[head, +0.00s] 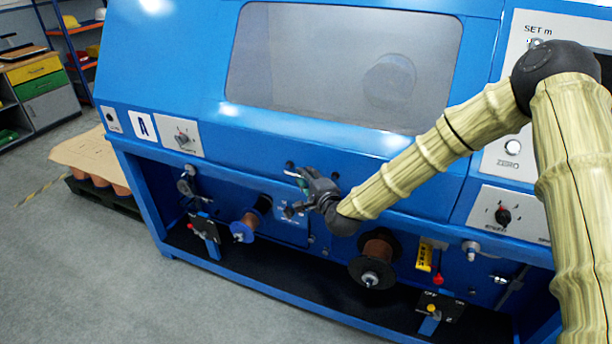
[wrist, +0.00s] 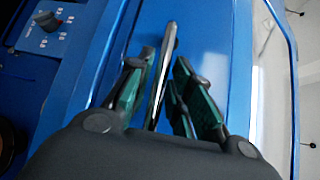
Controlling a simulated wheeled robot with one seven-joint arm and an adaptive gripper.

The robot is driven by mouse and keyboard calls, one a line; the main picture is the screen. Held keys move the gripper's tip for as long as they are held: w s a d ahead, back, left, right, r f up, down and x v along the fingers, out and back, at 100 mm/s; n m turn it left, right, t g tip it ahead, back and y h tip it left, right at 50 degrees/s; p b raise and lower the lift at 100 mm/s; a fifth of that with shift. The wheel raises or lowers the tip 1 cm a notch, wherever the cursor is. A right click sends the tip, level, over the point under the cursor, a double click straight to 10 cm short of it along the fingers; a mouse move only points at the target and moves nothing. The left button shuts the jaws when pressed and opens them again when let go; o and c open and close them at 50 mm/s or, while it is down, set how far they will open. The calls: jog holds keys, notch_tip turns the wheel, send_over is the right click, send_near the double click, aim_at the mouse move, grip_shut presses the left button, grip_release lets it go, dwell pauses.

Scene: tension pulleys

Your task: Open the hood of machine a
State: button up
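Machine a is the large blue machine with an "A" label (head: 142,124) at its left. Its blue hood (head: 215,60) has a big grey window (head: 340,65) and looks closed. My gripper (head: 300,180) is at the hood's lower front edge, left of centre. In the wrist view, a slim metal handle bar (wrist: 168,45) runs between my green-padded fingers (wrist: 160,82). The fingers are open, one side on each side of the bar, with gaps visible. In the head view my gripper mostly hides the handle.
Below the hood are a brown spool (head: 378,255), a blue-ended spool (head: 243,229) and a lower ledge. Control panels with a speed knob (head: 503,215) are at the right. A pallet (head: 100,190) stands left of the machine. Grey floor is free in front.

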jog(key=shift+w+a+f, duration=0.1)
jog(key=shift+w, duration=0.1)
grip_shut()
jog(key=shift+s, duration=0.1)
